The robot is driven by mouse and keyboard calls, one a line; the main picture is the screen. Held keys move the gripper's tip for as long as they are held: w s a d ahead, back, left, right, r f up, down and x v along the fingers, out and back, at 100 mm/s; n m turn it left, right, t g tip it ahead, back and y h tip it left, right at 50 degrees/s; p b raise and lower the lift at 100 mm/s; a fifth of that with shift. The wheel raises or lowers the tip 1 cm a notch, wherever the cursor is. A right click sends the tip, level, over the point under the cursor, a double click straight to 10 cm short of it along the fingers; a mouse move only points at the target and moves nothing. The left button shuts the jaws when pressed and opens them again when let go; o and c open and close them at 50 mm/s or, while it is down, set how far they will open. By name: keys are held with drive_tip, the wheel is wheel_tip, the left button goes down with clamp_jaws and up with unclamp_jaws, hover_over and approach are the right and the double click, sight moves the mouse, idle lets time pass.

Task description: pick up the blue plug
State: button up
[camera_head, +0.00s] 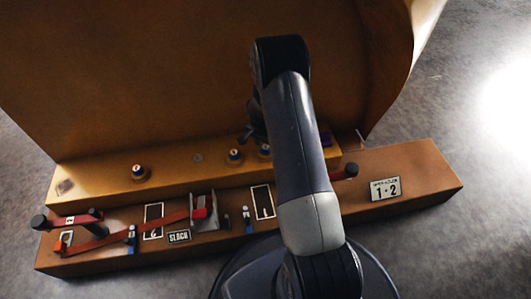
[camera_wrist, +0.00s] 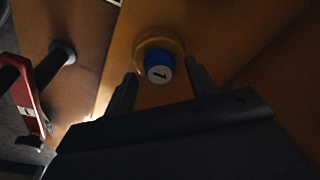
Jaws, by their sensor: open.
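A blue plug (camera_wrist: 159,67) with a white top face and a dark mark like a 1 sits in a round orange socket in the wrist view. My gripper (camera_wrist: 161,70) is open, with one finger to each side of the plug; I cannot tell whether they touch it. My gripper (camera_head: 250,134) shows there only in part, behind the arm. Which plug it is at is unclear.
A large orange-brown casting (camera_head: 200,80) rises behind the ledge. The lower step holds a red lever bar (camera_head: 130,235), small blue-based pegs, labels and a "1-2" plate (camera_head: 385,188). A red bar (camera_wrist: 28,95) and dark post (camera_wrist: 62,52) lie left in the wrist view.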

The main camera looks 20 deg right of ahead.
sight(265, 147)
drive_tip(key=shift+f, duration=0.5)
drive_tip(key=shift+c, duration=0.4)
drive_tip(key=shift+r, duration=0.1)
drive_tip(key=c, duration=1)
drive_tip(key=shift+o, duration=0.2)
wheel_tip(265, 147, up, 10)
drive_tip(key=p, duration=0.4)
